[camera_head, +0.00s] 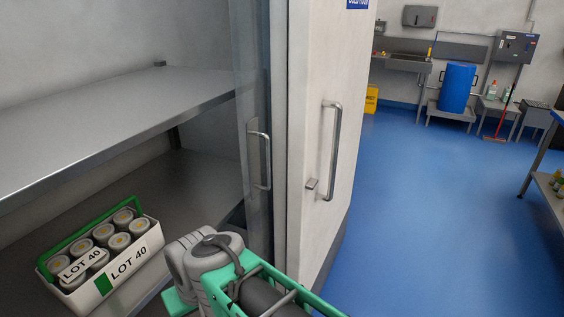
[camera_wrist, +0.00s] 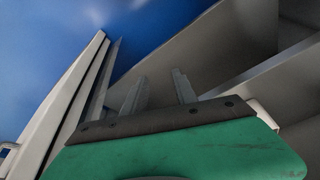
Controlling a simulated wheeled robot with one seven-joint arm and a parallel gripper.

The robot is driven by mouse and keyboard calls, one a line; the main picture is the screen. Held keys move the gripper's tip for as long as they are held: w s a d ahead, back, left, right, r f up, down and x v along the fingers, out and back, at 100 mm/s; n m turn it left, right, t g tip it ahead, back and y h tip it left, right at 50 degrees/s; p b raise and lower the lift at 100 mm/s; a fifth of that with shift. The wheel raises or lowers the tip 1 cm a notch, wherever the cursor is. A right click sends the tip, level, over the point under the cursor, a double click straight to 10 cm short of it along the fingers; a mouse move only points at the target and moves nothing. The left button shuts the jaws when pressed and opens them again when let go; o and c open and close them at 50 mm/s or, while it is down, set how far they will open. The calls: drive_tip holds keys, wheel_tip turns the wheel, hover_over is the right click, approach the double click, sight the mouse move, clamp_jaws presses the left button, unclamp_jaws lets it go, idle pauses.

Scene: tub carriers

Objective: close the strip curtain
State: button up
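The strip curtain (camera_head: 246,60) shows in the head view as a narrow, greyish see-through band hanging at the left side of the doorway edge, bunched beside the cold-room door (camera_head: 309,95). A metal handle (camera_head: 266,160) shows at the band's right edge. The door stands at the right with its own long handle (camera_head: 333,150). In the wrist view, my gripper (camera_wrist: 158,90) has two grey fingers standing apart with nothing seen between them. A pale upright edge lies left of the fingers, apart from them. My green and grey arm end shows low in the head view; its fingertips cannot be made out there.
Metal shelves (camera_head: 120,100) fill the left. A white tub carrier (camera_head: 133,262) marked LOT 40, with a green handle and several round containers, sits on the lower shelf. Blue floor (camera_head: 430,210) is open at right; a blue barrel (camera_head: 457,88) stands at the back.

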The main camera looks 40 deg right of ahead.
drive_tip(key=w+d+r+m+t+y, duration=0.1)
drive_tip(key=w+d+r+m+t, duration=0.15)
drive_tip(key=w+d+m, duration=0.55)
drive_tip(key=w+d+r+m+t, duration=0.2)
drive_tip(key=w+d+m+t, duration=0.3)
drive_tip(key=m, duration=0.5)
drive_tip(key=m+t+h+p, duration=0.3)
drive_tip(key=m+t+h, duration=0.3)
drive_tip(key=m, duration=1.4)
approach(268, 158)
drive_tip(key=x, duration=1)
drive_tip(key=shift+w+d, duration=0.15)
drive_tip(key=shift+w, duration=0.2)
clamp_jaws()
